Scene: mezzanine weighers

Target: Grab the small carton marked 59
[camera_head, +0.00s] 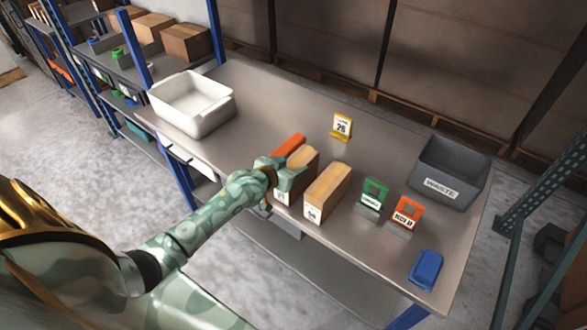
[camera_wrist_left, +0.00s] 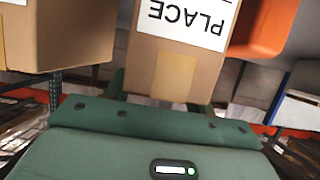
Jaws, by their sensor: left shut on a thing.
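Two brown cartons stand side by side near the table's front edge. My left gripper (camera_head: 279,179) is at the near end of the left carton (camera_head: 303,165), shut on it. In the left wrist view this carton (camera_wrist_left: 172,55) sits between the fingers, with a white label reading PLACE upside down; no number shows there. In the head view its label is small and partly covered, so I cannot read 59 on it. The other carton (camera_head: 329,190) stands just right, with a small label I cannot read surely; it also shows in the left wrist view (camera_wrist_left: 70,35). My right gripper is out of view.
An orange block (camera_head: 290,146) lies close left of the held carton. A white bin (camera_head: 192,112) stands left, a grey WASTE bin (camera_head: 450,172) right. A yellow sign (camera_head: 342,127), green holder (camera_head: 374,194), orange holder (camera_head: 408,212) and blue box (camera_head: 426,270) also stand here.

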